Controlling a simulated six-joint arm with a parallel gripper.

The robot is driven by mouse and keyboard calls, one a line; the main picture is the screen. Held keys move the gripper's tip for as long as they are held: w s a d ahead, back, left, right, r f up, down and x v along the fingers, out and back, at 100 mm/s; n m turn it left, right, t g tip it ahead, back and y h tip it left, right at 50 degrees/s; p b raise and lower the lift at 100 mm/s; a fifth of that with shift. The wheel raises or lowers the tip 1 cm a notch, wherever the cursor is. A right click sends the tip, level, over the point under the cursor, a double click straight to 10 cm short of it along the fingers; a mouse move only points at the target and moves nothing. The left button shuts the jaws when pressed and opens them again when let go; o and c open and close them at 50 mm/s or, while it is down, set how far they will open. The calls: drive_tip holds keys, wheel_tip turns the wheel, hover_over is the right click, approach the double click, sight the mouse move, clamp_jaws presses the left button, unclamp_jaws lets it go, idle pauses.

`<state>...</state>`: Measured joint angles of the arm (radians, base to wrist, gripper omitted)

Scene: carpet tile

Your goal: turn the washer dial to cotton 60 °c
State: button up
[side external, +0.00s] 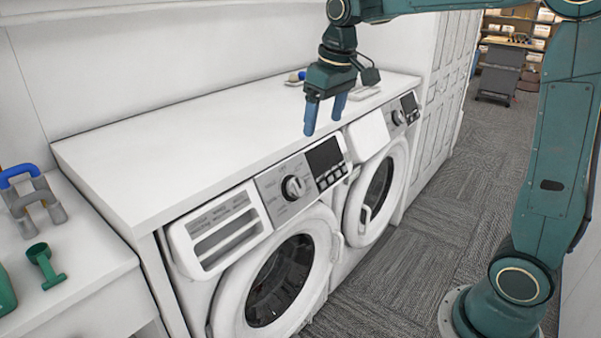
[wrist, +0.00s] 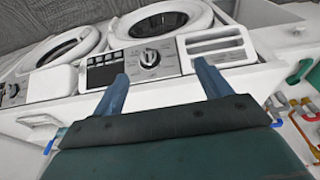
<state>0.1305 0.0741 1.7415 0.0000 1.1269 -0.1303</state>
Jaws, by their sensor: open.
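A dark display and buttons sit right of the dial in the side view. The dial also shows in the wrist view (wrist: 150,58), ahead of and between my fingertips. The programme labels are too small to read, so I cannot tell the dial's setting. My gripper (side external: 323,118) is open and empty, with its two blue fingers apart and pointing down. It is above the counter's front edge, higher than the dial and apart from it. Both fingers also show in the wrist view (wrist: 160,75).
A second machine (side external: 377,185) with its own dial (side external: 398,117) stands to the right. The white countertop (side external: 170,145) spans both. A blue-handled grey item (side external: 32,200) and a green item (side external: 45,263) lie on the lower left surface. Carpet (side external: 440,235) in front is clear.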

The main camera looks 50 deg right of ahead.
drive_tip(key=w+d+f+g, duration=0.1)
drive_tip(key=w+d+f, duration=0.25)
drive_tip(key=w, duration=0.35)
drive_tip(key=g, duration=0.1)
hover_over(295, 179)
wheel_tip(295, 179, down, 7)
drive_tip(key=shift+d, duration=0.1)
wheel_tip(295, 179, down, 14)
drive_tip(key=shift+r, duration=0.2)
drive_tip(key=shift+c, duration=0.3)
drive_tip(key=c, duration=0.9)
